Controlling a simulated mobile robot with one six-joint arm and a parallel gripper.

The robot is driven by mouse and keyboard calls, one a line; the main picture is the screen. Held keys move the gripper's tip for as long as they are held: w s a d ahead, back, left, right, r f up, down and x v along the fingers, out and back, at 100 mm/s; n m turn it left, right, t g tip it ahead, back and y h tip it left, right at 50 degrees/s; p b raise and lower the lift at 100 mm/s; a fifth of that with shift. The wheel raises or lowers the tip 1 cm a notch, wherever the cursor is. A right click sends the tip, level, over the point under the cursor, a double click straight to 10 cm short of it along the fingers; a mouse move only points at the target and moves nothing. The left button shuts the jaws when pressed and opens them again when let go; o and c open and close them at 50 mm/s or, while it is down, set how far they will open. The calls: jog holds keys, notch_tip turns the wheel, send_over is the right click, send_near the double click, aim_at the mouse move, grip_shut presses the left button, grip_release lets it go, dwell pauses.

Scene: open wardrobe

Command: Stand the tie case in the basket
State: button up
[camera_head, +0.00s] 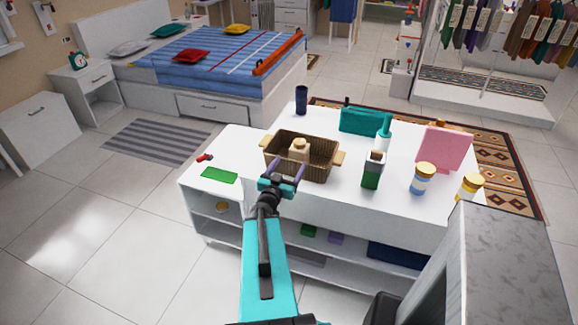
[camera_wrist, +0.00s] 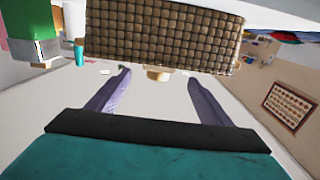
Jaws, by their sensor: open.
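The brown woven basket (camera_head: 318,165) stands on the white island top, with a wooden handle at each end. A beige block-like thing (camera_head: 299,150) stands inside it; its lower part is hidden. My gripper (camera_head: 285,168) is open and empty at the basket's near side. In the wrist view, the basket (camera_wrist: 165,35) fills the top, beyond the spread purple fingers (camera_wrist: 155,90). I cannot tell for sure which thing is the tie case. A dark blue upright cylinder (camera_head: 302,100) stands behind the basket, and a teal box (camera_head: 360,121) stands behind it to the right.
Right of the basket stand a green box with a grey band (camera_head: 371,172), a teal bottle (camera_head: 383,132), a pink bag (camera_head: 444,148) and yellow-lidded jars (camera_head: 423,178). A green mat (camera_head: 219,175) and a small red thing (camera_head: 205,157) lie left. The top's front left is mostly clear.

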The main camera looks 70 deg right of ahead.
jog(key=shift+w+f, duration=0.1)
jog(key=w+a+f+n+g+y, duration=0.1)
jog(key=w+a+f+n+y, duration=0.35)
jog(key=a+f, duration=0.95)
jog(key=w+a+f+n+g+y, duration=0.25)
jog(key=w+a+f+y, duration=0.2)
jog(key=a+f, duration=0.9)
jog(key=s+a+f+n+g+y, duration=0.1)
jog(key=s+a+f+n+y, duration=0.1)
jog(key=a, duration=1)
jog(key=s+a+f+n+y, duration=0.3)
jog(key=s+a+n+y, duration=0.1)
jog(key=a, duration=0.9)
jog(key=s+a+f+n+g+y, duration=0.1)
jog(key=s+a+f+n+y, duration=0.1)
jog(key=a, duration=1)
jog(key=f+n+y, duration=0.1)
jog(key=n, duration=0.1)
jog(key=shift+s+a+n+g, duration=0.25)
jog(key=shift+s+n+g, duration=0.1)
jog(key=shift+s+n, duration=0.05)
jog(key=shift+f+b, duration=0.5)
jog(key=shift+b, duration=0.05)
